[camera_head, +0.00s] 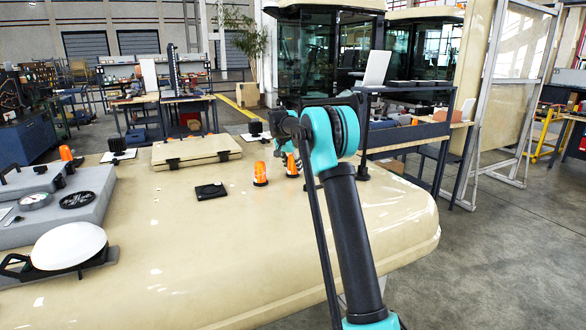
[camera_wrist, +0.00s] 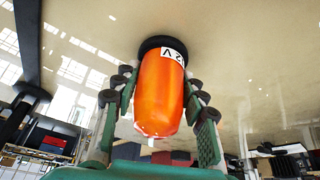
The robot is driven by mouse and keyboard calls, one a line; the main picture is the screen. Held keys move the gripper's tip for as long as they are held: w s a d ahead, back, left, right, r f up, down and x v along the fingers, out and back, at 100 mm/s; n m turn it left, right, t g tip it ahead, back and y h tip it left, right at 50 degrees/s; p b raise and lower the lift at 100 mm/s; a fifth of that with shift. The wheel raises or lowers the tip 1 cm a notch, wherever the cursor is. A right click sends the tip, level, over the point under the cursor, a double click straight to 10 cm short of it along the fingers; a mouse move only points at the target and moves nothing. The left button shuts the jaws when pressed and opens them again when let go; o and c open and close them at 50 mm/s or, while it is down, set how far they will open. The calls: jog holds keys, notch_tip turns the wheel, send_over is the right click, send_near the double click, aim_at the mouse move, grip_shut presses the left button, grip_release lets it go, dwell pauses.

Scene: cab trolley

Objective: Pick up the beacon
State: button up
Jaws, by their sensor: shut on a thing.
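In the wrist view, an orange beacon (camera_wrist: 160,92) with a dark base and a small white label stands between the two green fingers of my gripper (camera_wrist: 157,112). The fingers are closed on its sides. In the head view, my gripper (camera_head: 288,142) points down, and this beacon (camera_head: 292,166) shows just below it, partly hidden by the arm. Its base is at or close to the tan surface; I cannot tell if it touches. A second orange beacon (camera_head: 260,174) stands upright just to the left, apart from my gripper. A third (camera_head: 66,154) is at the far left.
The glossy tan surface (camera_head: 220,265) has a clear front area. A flat black item (camera_head: 210,191) and a tan case (camera_head: 197,151) lie left of the beacons. Grey boxes (camera_head: 85,187) and a white domed item (camera_head: 69,246) occupy the left. A dark bench (camera_head: 408,133) stands behind right.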

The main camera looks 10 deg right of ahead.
notch_tip(320, 180, up, 20)
dwell(0.5)
dwell(0.6)
